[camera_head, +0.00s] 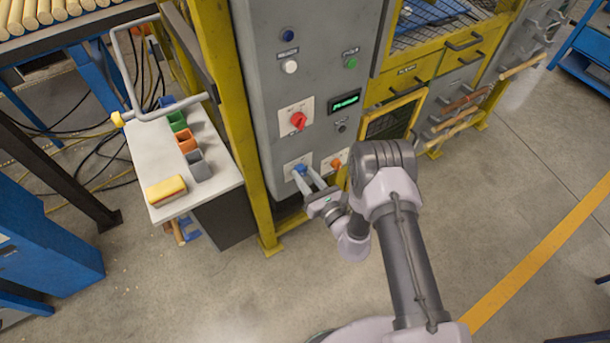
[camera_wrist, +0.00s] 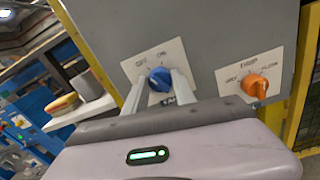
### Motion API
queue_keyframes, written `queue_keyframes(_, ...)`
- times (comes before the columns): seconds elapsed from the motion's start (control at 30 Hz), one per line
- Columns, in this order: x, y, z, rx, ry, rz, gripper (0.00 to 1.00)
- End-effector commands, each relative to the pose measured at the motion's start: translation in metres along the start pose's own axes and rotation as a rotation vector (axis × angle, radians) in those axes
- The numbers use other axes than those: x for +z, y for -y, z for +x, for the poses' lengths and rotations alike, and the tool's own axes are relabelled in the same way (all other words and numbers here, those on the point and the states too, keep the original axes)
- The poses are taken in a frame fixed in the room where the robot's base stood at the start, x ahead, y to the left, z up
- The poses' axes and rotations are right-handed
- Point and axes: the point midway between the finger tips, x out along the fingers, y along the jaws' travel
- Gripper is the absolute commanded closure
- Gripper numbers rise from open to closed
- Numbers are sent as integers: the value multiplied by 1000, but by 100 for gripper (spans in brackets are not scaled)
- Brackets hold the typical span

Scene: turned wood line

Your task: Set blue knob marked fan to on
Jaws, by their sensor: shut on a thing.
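The blue knob (camera_wrist: 159,79) sits on a white plate (camera_wrist: 138,62) low on the grey control cabinet. The plate carries OFF and ON marks above the knob; the label below it is mostly hidden by my gripper. My gripper (camera_wrist: 158,88) has one finger on each side of the knob and is shut on it. Which mark the knob points to is hard to tell. In the head view the blue knob (camera_head: 300,169) shows between the fingertips of my gripper (camera_head: 303,176).
An orange knob (camera_wrist: 256,87) sits on its own plate just right of the blue one. A red knob (camera_head: 298,120) is higher on the cabinet (camera_head: 258,70).

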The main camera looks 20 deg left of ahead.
Motion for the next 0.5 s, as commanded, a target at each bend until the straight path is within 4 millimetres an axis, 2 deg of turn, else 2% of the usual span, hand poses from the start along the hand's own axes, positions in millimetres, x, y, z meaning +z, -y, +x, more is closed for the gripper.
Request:
queue_keyframes(0.27,-1,0,0,0,-1,143,100)
queue_keyframes(0.5,-1,0,0,0,-2,362,100)
